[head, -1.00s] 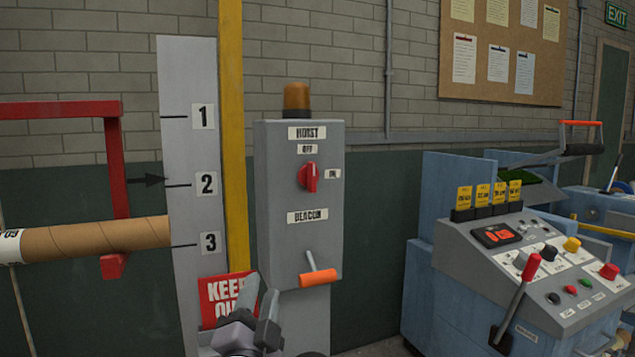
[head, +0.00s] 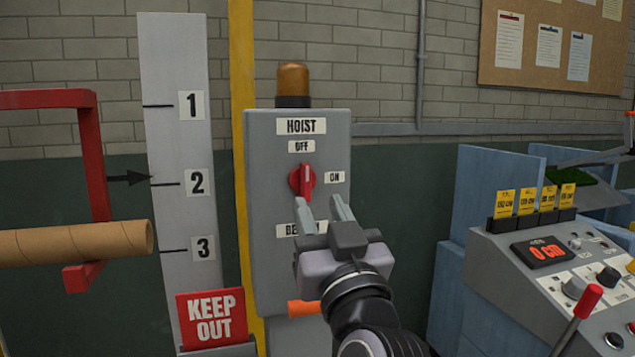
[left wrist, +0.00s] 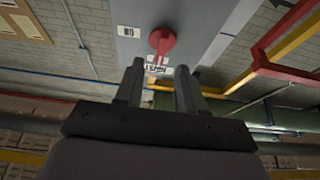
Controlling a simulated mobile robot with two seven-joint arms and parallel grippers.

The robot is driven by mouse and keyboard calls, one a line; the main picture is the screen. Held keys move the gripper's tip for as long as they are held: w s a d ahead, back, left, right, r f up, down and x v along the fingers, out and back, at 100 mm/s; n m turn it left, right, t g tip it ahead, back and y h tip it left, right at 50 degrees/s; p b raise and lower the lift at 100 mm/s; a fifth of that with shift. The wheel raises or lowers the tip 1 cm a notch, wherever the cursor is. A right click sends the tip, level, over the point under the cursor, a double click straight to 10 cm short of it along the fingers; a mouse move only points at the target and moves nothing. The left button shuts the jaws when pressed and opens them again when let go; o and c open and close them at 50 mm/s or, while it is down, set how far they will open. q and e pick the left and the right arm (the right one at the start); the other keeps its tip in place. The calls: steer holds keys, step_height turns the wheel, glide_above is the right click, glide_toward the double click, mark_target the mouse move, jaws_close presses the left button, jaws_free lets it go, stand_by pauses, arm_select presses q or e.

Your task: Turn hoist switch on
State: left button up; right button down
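The red rotary hoist switch (head: 301,181) is on the grey box (head: 262,240) under the HOIST sign (head: 301,126). Its handle stands upright, in line with the OFF label (head: 301,147); the ON label (head: 335,177) is to its right. My left gripper (head: 322,207) is open and empty, its fingertips just below and right of the switch in the picture. In the left wrist view the switch (left wrist: 162,40) lies beyond the gap between the open fingers (left wrist: 160,68), not between them. My right gripper is not in view.
An amber beacon (head: 293,80) tops the box. An orange handle (head: 304,307) is low on it, partly behind my arm. A KEEP OUT sign (head: 212,318), numbered board (head: 178,225) and cardboard tube (head: 75,243) are left. A control console (head: 500,262) is right.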

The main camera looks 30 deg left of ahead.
mark_target(307, 184)
arm_select(q)
steer(key=p+x, duration=0.1)
steer(key=x, duration=0.3)
steer(key=shift+s+a+r+p, duration=0.1)
steer(key=shift+a+r+p, duration=0.05)
steer(key=shift+r+p, duration=0.15)
steer(key=shift+w+a+r, duration=0.1)
steer(key=shift+w+a, duration=0.4)
jaws_close()
